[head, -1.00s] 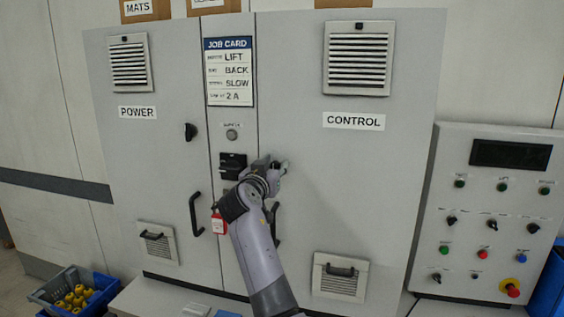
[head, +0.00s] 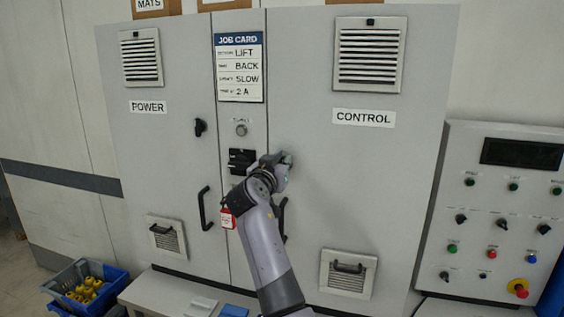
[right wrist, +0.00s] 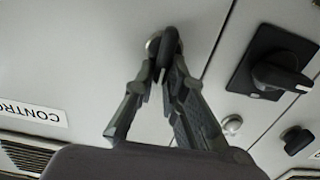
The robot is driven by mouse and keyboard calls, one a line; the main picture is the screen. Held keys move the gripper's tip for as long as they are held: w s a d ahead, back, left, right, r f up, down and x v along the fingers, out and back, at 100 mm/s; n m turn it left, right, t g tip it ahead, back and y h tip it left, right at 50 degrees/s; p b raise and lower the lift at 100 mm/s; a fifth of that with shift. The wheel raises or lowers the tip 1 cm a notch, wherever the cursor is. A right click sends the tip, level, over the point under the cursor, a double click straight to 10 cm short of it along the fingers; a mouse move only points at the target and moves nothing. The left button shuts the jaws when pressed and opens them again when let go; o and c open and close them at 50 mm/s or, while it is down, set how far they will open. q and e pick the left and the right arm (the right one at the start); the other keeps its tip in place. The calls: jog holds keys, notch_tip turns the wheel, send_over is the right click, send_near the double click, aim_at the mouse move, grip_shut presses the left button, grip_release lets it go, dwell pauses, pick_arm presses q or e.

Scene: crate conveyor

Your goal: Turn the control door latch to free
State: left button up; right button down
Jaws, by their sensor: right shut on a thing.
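The control door (head: 330,190) is the wide grey door on the right of the cabinet, marked CONTROL (head: 364,118). Its latch is a black lever (right wrist: 168,46) on a round metal base in the right wrist view. My right gripper (right wrist: 164,75) is shut on this lever, one finger on each side. In the head view my right gripper (head: 284,165) is at the door's left edge and hides the latch. The lever seems to lie nearly along the door's edge in the wrist view, but its exact angle is hard to tell. My left gripper is not in view.
A black rotary switch (head: 242,160) is just left of my right gripper, with a red tag (head: 227,218) below. The power door has its own latch (head: 200,127) and a handle (head: 205,208). A control panel (head: 500,220) stands right. A blue crate (head: 85,290) sits lower left.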

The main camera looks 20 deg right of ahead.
dwell(0.3)
jog(key=shift+n, duration=0.3)
jog(key=shift+w+a+f+n+p, duration=0.25)
jog(key=shift+n+p, duration=0.5)
jog(key=shift+n, duration=2.1)
jog(key=shift+w+a+f+n+p, duration=0.1)
jog(key=shift+a+f+n+p, duration=0.5)
jog(key=shift+n, duration=2.3)
jog(key=shift+w+a+f+n+p, duration=0.15)
jog(key=shift+n+p, duration=0.8)
jog(key=shift+n, duration=1.9)
jog(key=shift+d, duration=0.1)
jog(key=c, duration=1.6)
grip_release()
jog(key=shift+w, duration=0.1)
jog(key=shift+c, duration=0.2)
